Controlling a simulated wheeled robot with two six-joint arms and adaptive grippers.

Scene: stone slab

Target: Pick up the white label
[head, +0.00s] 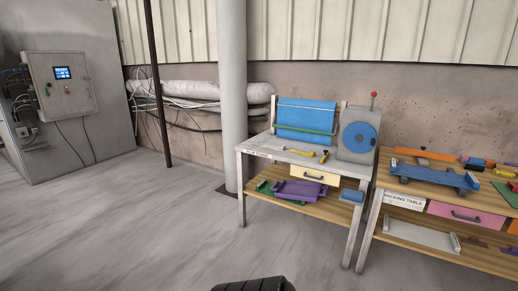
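Two white labels show in the head view. One white label (404,200) with the words "PACKING TABLE" is on the front of the right table, below its top and left of a pink drawer. A smaller white label (257,154) with dark lettering too small to read is on the front edge of the left table. I cannot tell which one the task names. Neither of my grippers can be made out in this view, and nothing is seen touching the labels.
The left workbench (240,165) carries a blue roll, a grey machine (356,152) with a blue disc, and yellow tools. The packing table (378,170) holds a blue tray (432,175). A pillar (231,90) stands behind. A grey cabinet (110,120) is far left. The floor in front is clear.

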